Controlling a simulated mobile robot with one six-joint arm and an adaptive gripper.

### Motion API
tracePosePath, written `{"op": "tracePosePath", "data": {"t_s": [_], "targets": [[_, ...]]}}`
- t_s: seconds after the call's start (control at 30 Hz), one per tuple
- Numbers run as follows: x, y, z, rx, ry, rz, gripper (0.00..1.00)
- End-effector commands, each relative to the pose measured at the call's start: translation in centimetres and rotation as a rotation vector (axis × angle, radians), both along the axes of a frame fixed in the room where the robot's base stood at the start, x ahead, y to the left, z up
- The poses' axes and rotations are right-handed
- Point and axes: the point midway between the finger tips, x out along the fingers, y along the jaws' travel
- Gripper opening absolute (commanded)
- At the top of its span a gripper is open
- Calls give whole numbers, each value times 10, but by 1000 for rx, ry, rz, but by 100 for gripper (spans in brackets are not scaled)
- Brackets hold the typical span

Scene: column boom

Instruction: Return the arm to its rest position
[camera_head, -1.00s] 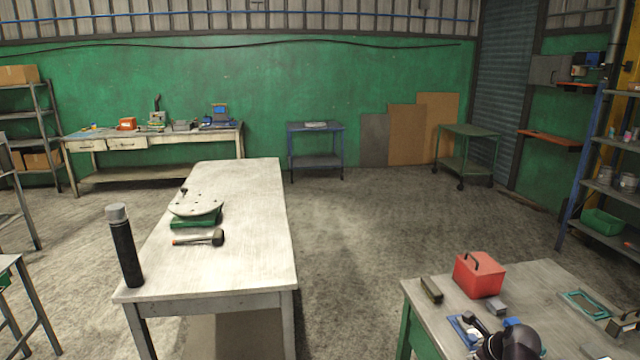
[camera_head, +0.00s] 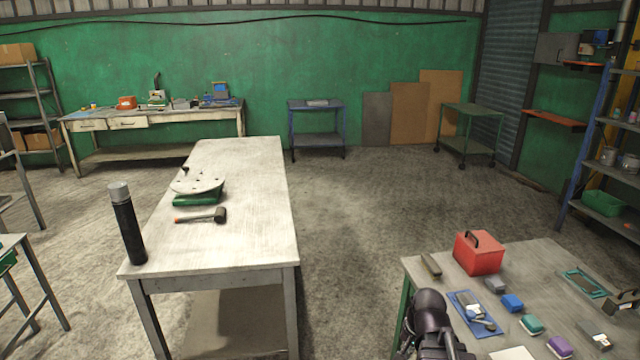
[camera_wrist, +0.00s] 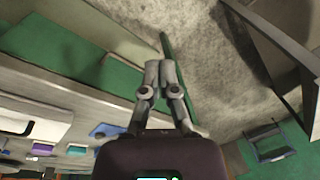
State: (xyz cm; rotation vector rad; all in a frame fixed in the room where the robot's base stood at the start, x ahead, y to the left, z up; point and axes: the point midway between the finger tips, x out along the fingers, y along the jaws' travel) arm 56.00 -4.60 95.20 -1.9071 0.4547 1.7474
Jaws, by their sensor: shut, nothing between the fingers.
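My gripper (camera_wrist: 160,68) shows in the wrist view with its two grey fingers together and nothing between them. It is over the edge of a green-sided workbench, with concrete floor beyond. In the head view, my dark arm (camera_head: 432,318) is at the bottom, at the left edge of the right workbench (camera_head: 540,262); the gripper's fingers cannot be made out there.
The right workbench holds a red box (camera_head: 479,253), a blue tray (camera_head: 470,313) and several small blocks. A long table (camera_head: 240,225) at left carries a black cylinder (camera_head: 127,225) and a hammer (camera_head: 205,215). Floor between them is clear.

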Motion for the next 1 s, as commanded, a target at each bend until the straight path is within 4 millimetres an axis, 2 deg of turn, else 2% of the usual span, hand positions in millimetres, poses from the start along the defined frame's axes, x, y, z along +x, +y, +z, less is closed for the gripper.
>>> {"op": "tracePosePath", "data": {"t_s": [0.03, 0.2, 0.4, 1.0], "targets": [[-3, 9, -1, -22, 12, 91, 0], [-13, 30, -2, -82, 48, 366, 0], [-20, 43, -2, -119, 79, 563, 0], [-22, 46, -2, -127, 86, 608, 0]]}}
